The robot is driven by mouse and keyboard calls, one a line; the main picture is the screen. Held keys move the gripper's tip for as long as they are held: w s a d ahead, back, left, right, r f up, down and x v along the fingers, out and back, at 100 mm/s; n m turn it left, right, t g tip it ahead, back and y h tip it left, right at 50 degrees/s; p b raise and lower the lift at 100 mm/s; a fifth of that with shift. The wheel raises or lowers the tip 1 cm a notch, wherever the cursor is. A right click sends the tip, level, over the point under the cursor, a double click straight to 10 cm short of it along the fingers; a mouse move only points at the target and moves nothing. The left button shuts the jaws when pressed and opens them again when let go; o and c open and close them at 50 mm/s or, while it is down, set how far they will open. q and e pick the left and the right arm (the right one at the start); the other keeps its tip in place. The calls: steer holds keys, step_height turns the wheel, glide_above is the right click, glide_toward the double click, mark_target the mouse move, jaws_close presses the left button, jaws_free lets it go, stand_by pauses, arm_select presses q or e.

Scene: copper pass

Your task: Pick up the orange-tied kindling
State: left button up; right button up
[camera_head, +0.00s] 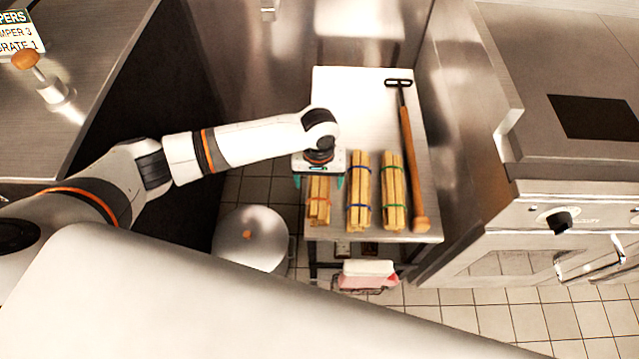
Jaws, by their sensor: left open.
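Three bundles of kindling lie side by side on a small white-topped table (340,100). The orange-tied kindling (319,207) is the leftmost, with an orange band around its middle. My left gripper (319,182) is open above its far end, pointing down, with one teal finger on each side of it. The gripper body hides that far end. I cannot tell whether the fingers touch the sticks. The blue-tied kindling (360,205) is just to the right, and the green-tied kindling (393,205) is right of that. My right gripper is not in view.
A wooden-handled tool (410,150) with a black head lies along the table's right side. A steel oven (540,215) stands close on the right. A round metal lid or pot (250,240) is left of the table. A dark-sided steel counter (100,50) is at left.

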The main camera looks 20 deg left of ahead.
mark_target(319, 191)
arm_select(q)
step_height(319, 191, down, 6)
steer(key=shift+s+d+r, duration=0.1)
steer(key=shift+s+r, duration=0.05)
steer(key=shift+r, duration=0.05)
steer(key=shift+c, duration=0.3)
steer(key=c, duration=1.2)
